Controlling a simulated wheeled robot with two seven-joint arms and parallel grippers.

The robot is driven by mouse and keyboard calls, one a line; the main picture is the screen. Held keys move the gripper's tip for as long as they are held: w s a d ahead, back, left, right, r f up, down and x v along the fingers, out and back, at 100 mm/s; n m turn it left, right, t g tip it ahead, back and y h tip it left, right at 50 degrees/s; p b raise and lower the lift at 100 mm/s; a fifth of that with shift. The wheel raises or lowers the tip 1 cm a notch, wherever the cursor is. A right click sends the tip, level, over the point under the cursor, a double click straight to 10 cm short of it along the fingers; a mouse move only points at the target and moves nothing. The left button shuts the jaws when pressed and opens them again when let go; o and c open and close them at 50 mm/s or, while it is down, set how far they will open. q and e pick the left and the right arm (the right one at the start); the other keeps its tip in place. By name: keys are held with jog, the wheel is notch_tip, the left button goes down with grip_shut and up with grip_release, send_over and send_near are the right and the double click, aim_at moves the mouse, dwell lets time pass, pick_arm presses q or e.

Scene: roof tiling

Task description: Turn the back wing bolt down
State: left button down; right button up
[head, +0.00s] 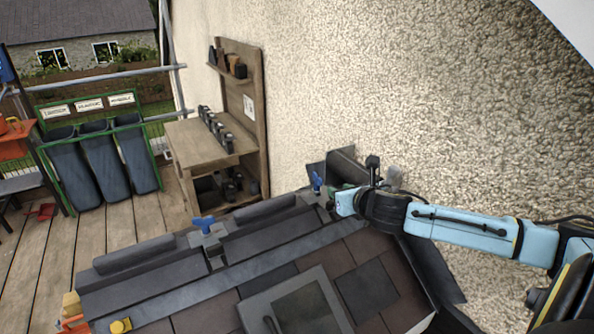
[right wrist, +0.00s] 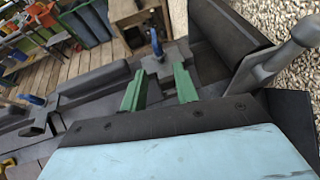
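Two blue wing bolts stand on the roof ridge. One wing bolt (head: 317,181) is at the wall end, close to my right gripper (head: 338,196). The other wing bolt (head: 205,225) is farther left on the ridge. In the right wrist view, the wall-end wing bolt (right wrist: 156,43) stands upright on a grey clamp plate (right wrist: 168,58), just beyond the green fingertips. My right gripper (right wrist: 160,80) is open, with nothing between its fingers, and apart from the bolt. The left-hand wing bolt (right wrist: 36,100) also shows there. My left gripper is out of view.
Dark ridge tiles (head: 265,213) lie along the ridge. A roof window (head: 300,306) sits in the slope below. The rough wall (head: 400,80) rises close behind my right arm. A wooden bench (head: 205,142) and several bins (head: 103,165) stand beyond the roof.

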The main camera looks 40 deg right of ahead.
aim_at(318, 176)
jog(key=x, duration=0.4)
jog(key=r+x, duration=0.1)
jog(key=x, duration=0.3)
jog(key=w+r+x, duration=0.1)
jog(key=x, duration=0.4)
jog(key=shift+a+p, duration=0.25)
jog(key=shift+p, duration=0.1)
grip_shut()
